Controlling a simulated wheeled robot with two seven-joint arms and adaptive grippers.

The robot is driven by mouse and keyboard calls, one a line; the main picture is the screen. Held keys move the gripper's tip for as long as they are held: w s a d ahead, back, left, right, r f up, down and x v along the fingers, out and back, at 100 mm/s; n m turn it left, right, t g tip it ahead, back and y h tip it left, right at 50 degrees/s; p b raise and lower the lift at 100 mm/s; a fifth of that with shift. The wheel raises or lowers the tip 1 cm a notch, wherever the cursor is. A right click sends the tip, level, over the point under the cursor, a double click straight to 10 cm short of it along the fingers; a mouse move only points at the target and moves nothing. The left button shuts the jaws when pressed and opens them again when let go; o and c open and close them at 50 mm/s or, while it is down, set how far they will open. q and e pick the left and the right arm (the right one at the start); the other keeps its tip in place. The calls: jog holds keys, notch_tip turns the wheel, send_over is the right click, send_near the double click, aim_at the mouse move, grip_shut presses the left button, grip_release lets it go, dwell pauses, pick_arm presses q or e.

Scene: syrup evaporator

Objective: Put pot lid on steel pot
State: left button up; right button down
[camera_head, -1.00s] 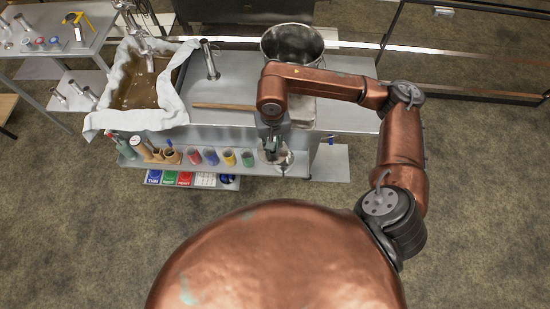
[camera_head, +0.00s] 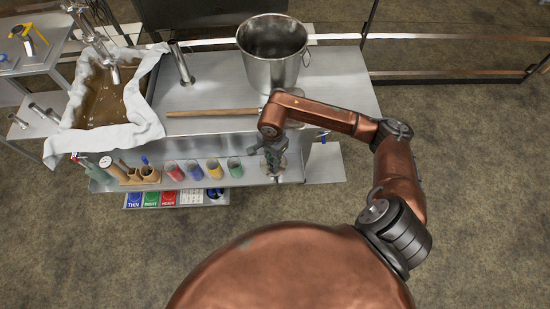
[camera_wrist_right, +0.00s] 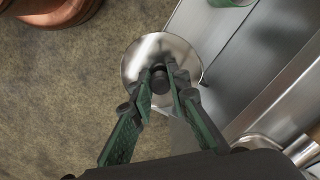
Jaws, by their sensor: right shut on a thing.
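The steel pot (camera_head: 270,70) is a large open bucket-like vessel with a side handle, upright at the back of the metal bench. The pot lid (camera_wrist_right: 140,58) is a round shiny disc with a dark knob, seen in the right wrist view. My right gripper (camera_wrist_right: 167,84) is shut on the lid's knob. In the head view my right gripper (camera_head: 273,163) is at the bench's front shelf, with the lid (camera_head: 283,168) partly hidden under it. The lid is at the shelf's right end; whether it touches the shelf I cannot tell. My left gripper is not in view.
A wooden stick (camera_head: 212,113) lies on the bench (camera_head: 205,95). A cloth-lined basin of brown liquid (camera_head: 105,95) is at left. Several coloured cups (camera_head: 212,171) line the front shelf beside the lid. The bench top right of the pot is clear.

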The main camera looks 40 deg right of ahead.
pick_arm(q)
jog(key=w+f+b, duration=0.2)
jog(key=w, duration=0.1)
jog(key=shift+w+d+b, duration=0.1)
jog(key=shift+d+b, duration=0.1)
jog(key=shift+b, duration=0.15)
pick_arm(e)
jog(key=w+d+f, duration=0.3)
jog(key=d+f, duration=0.1)
jog(key=f, duration=0.5)
jog(key=shift+w, duration=0.4)
jog(key=shift+f, duration=0.15)
jog(key=shift+f, duration=0.25)
jog(key=c, duration=2.1)
grip_release()
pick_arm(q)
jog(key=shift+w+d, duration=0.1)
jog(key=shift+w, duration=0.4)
pick_arm(e)
jog(key=shift+o, duration=1.3)
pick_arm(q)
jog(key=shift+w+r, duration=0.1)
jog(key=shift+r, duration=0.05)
pick_arm(e)
jog(key=shift+r, duration=0.15)
